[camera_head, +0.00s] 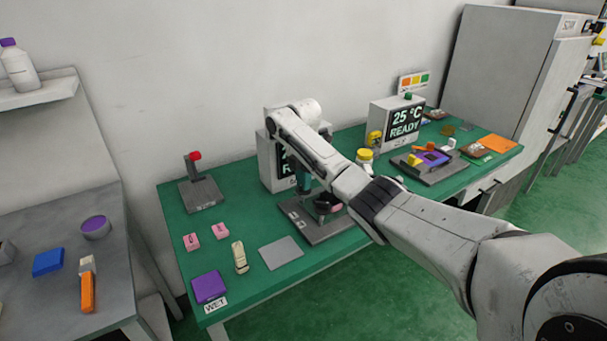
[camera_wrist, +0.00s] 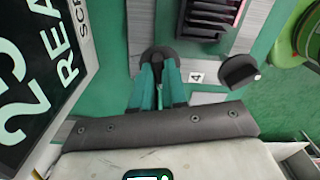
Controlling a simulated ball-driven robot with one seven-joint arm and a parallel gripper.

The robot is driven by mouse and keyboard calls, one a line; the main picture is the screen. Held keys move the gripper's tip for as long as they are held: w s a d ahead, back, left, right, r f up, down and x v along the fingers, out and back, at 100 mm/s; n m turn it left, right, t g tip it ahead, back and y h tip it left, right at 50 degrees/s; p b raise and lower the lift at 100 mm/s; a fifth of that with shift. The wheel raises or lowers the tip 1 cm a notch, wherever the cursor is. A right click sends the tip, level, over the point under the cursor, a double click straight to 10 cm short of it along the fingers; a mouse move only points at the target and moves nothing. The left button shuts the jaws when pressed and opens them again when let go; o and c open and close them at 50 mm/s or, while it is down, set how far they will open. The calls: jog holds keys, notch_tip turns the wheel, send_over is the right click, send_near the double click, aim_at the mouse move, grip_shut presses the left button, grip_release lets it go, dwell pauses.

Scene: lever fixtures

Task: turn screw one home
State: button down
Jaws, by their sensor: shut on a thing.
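In the wrist view, my gripper (camera_wrist: 158,85) has its teal fingers closed together on a dark round screw head (camera_wrist: 158,56). The number of this screw is hidden, and I cannot tell how deep it sits. A second dark knob (camera_wrist: 238,71) stands to the right, beside a white label reading 4 (camera_wrist: 196,77). In the head view, the grey screw fixture plate (camera_head: 319,232) lies on the green table under my gripper (camera_head: 304,182). My arm hides part of the plate.
A display box (camera_wrist: 45,65) reading READY stands close on the left in the wrist view. A dark ribbed block (camera_wrist: 210,18) lies ahead. In the head view, a red-knobbed lever (camera_head: 195,157), pink blocks (camera_head: 220,231) and a grey pad (camera_head: 281,252) are to the left.

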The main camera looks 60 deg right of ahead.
jog(key=m+p, duration=0.2)
jog(key=m, duration=0.1)
jog(key=shift+r+m, duration=0.15)
jog(key=shift+m, duration=0.25)
jog(key=m+p, duration=0.1)
jog(key=m, duration=0.2)
jog(key=shift+m+p, duration=0.3)
jog(key=shift+p, duration=0.05)
jog(key=m+p, duration=0.1)
jog(key=m, duration=0.2)
jog(key=shift+m, duration=0.3)
jog(key=m, duration=0.4)
jog(key=shift+p, duration=0.35)
jog(key=m, duration=0.7)
jog(key=shift+m, duration=0.4)
jog(key=m, duration=0.3)
jog(key=shift+m, duration=2.1)
